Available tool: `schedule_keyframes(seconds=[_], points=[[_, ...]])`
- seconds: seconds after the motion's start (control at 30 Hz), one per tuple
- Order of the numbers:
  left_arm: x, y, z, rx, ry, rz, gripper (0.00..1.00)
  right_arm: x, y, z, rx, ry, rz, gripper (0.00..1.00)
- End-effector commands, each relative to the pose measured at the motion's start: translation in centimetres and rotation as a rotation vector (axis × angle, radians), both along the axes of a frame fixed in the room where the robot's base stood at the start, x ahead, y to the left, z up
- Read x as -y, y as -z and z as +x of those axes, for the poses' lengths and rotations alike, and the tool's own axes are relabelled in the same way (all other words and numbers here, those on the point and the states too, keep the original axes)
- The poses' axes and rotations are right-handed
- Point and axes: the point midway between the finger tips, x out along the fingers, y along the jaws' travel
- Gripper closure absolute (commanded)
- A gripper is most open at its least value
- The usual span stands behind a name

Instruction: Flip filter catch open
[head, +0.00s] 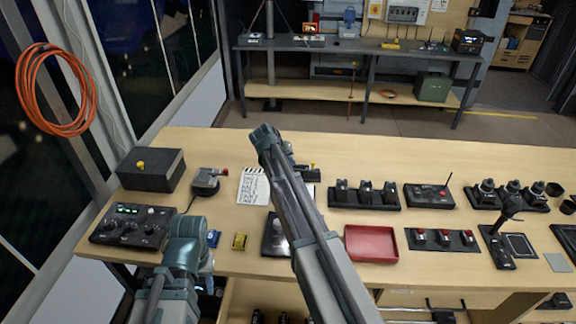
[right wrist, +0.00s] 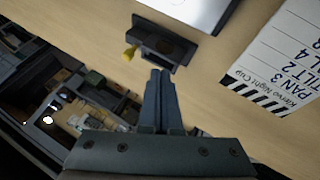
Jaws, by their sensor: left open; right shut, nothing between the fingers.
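The filter catch seems to be the dark block (right wrist: 165,45) with a yellow knob (right wrist: 130,53) on its left side, in the right wrist view. My right gripper (right wrist: 160,74) is shut and empty, with its fingertips just below the block in the picture; whether they touch it I cannot tell. In the head view, my right arm hides part of this area, and a small dark block (head: 309,168) shows just right of the arm. My left gripper (head: 204,264) is low at the left, by the table's front edge, open, with its fingertips hard to make out.
A printed card (head: 253,186) lies left of my right arm. A black box (head: 151,170), a control panel (head: 131,225) and small blue and yellow blocks stand at left. A red tray (head: 371,244) and switch panels fill the right. Bare tabletop lies along the back.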

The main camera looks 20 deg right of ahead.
Motion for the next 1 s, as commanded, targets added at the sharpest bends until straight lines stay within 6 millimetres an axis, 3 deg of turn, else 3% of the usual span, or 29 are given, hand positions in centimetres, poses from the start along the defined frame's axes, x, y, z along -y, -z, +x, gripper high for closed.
schedule_keyframes(seconds=[0.03, 0.23, 0.5, 1.0], points=[[0.0, 1.5, 0.0, 0.000, 0.000, 0.000, 0.55, 0.5, 1.6, 0.4, 0.001, 0.002, 0.001, 1.00], [0.0, 4.0, 0.0, 0.000, 0.000, 0.000, 0.55, 2.2, 4.0, 1.4, 0.001, 0.001, 0.000, 1.00], [0.0, 3.2, 0.0, 0.000, 0.000, 0.000, 0.55, 5.5, 3.2, 0.8, 0.001, 0.002, 0.001, 1.00], [0.0, 3.2, 0.0, 0.000, 0.000, 0.000, 0.55, 6.1, 3.2, 0.7, 0.001, -0.001, 0.001, 1.00]])
